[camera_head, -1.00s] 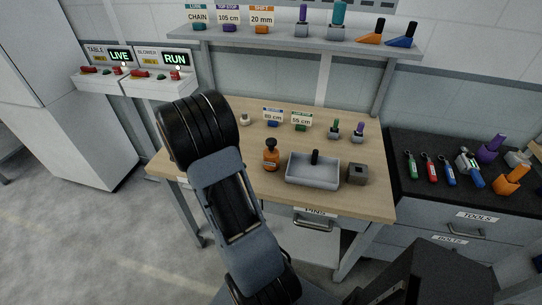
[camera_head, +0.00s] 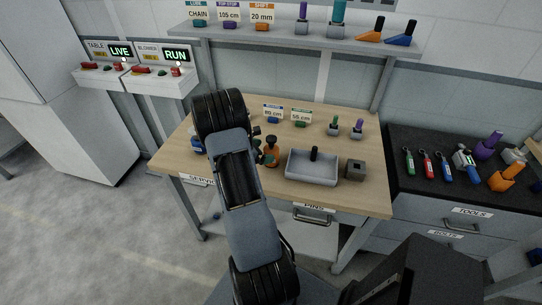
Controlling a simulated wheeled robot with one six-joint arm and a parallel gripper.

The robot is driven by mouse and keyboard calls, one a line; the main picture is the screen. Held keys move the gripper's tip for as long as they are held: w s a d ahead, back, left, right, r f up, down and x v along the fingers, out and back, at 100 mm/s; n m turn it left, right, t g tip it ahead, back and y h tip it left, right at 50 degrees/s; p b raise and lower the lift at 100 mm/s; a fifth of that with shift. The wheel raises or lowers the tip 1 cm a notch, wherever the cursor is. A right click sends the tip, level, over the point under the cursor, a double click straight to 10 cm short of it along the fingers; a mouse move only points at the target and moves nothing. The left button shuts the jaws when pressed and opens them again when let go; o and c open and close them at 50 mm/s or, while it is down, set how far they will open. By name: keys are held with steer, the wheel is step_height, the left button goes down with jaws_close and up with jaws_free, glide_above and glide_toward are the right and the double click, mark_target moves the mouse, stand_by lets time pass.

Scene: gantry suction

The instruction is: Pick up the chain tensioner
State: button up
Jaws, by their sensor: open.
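I cannot single out the chain tensioner with certainty; no part is clearly labelled as one. My gripper (camera_head: 262,143) is mostly hidden behind my arm; only small dark parts show at the arm's right side, close to the orange bottle (camera_head: 272,150) on the wooden table (camera_head: 345,196). A small green patch shows beside the bottle. Nothing is visibly held. Small grey-based parts, one with a green top (camera_head: 334,126) and one with a purple top (camera_head: 358,129), stand at the back right of the table. A blue item (camera_head: 196,144) shows at the left, partly behind my arm.
A grey tray (camera_head: 313,176) with a black upright handle and a dark grey block (camera_head: 355,169) stand right of the bottle. Two placards (camera_head: 272,112) stand behind. A shelf (camera_head: 290,37) overhangs the back. A black bench (camera_head: 455,186) with several tools is at right.

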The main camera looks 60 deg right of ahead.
steer(key=shift+p+x, duration=0.45)
steer(key=shift+x, duration=1.55)
steer(key=shift+f, duration=0.1)
steer(key=c, duration=1.3)
